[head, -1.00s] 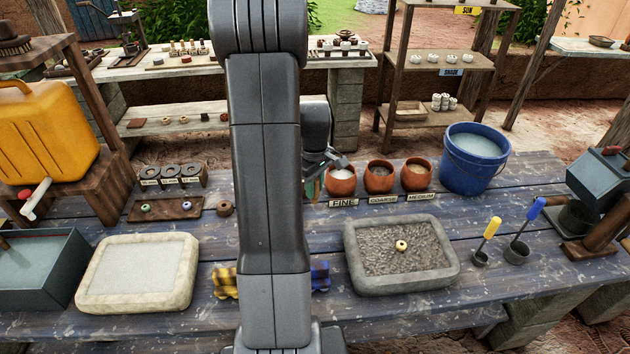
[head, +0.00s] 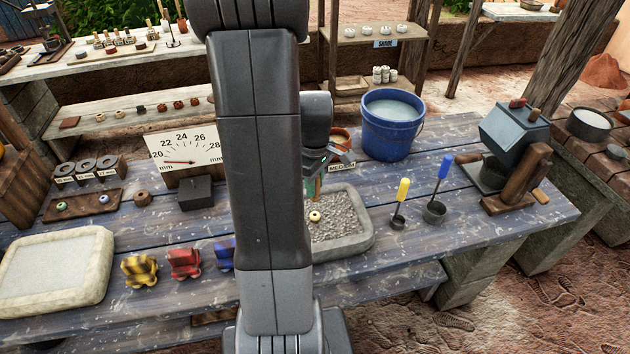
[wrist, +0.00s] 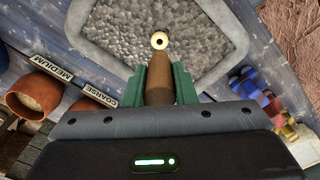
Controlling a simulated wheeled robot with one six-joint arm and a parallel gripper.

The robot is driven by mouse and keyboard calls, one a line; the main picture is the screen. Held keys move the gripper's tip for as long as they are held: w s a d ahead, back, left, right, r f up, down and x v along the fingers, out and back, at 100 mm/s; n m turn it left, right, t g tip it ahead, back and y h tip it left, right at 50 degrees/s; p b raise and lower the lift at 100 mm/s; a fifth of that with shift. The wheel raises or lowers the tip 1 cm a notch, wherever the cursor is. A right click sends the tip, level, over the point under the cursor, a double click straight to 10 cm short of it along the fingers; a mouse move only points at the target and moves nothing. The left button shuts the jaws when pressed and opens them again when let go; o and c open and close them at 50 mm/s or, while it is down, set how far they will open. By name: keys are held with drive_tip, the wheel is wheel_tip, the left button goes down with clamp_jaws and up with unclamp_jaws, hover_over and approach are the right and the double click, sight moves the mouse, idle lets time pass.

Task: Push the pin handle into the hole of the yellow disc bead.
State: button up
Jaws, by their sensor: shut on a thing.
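The yellow disc bead (head: 315,216) lies on grey grit in a stone tray (head: 362,238), its dark hole facing up. It also shows in the wrist view (wrist: 159,41). My gripper (wrist: 164,84) has green fingers shut on the brown, tapered pin handle (wrist: 160,72). The handle points toward the bead in the wrist view, its narrow end just below the bead in the picture. I cannot tell the gap between them in depth. In the head view my gripper (head: 318,184) is above the tray's back side, partly hidden by my arm.
A blue bucket (head: 391,128) stands behind the tray. Two small cups with yellow (head: 402,192) and blue (head: 443,168) handles stand to its right. Terracotta bowls (wrist: 37,92) are beside it. Striped and coloured blocks (head: 184,262) and a pale slab (head: 55,270) are to the left.

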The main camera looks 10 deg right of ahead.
drive_tip(key=shift+f+b, duration=1.35)
drive_tip(key=shift+f, duration=0.7)
